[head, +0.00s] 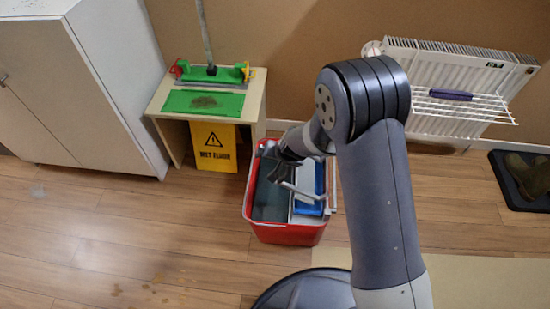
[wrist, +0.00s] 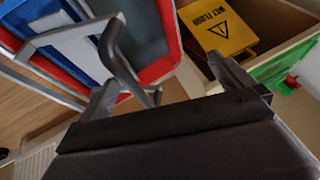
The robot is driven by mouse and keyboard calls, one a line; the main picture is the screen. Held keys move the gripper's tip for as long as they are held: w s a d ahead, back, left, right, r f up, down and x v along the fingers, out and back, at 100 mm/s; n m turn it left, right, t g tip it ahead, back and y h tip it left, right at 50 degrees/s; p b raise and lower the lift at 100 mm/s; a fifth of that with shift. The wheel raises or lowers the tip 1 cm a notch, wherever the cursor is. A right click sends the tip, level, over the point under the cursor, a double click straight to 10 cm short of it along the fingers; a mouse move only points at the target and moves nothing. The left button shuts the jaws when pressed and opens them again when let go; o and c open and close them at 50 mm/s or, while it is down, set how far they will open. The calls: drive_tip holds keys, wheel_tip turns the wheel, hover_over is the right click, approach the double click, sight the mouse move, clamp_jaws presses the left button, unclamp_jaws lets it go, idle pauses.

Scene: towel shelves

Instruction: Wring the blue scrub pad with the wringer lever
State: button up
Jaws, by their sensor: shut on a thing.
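The red bucket (head: 285,235) stands on the floor with a grey wringer across its right side. Blue (head: 312,207) shows inside the wringer, partly behind the lever; I cannot clearly tell the scrub pad from other blue parts. The wringer lever (head: 304,192) is a pale bar over the bucket; its dark grip (wrist: 118,62) shows in the wrist view. My gripper (head: 280,170) is above the bucket, shut on the lever's grip. In the wrist view my gripper (wrist: 165,88) has its fingers on either side of the grip's end.
A white cabinet (head: 80,80) is at the left. A radiator with a rack (head: 470,107) is at the right.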

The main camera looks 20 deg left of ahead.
drive_tip(key=shift+a+r, duration=0.4)
drive_tip(key=shift+r, duration=0.2)
drive_tip(key=p+v, duration=0.1)
drive_tip(key=v, duration=0.1)
drive_tip(key=shift+s+r, duration=0.25)
drive_tip(key=shift+r, duration=0.1)
drive_tip(key=c, duration=1)
drive_tip(key=shift+o, duration=0.2)
drive_tip(key=d+p+v, duration=0.1)
drive_tip(key=p+v, duration=0.1)
drive_tip(key=v, duration=0.5)
drive_tip(key=shift+d, duration=0.1)
drive_tip(key=shift+c, duration=0.4)
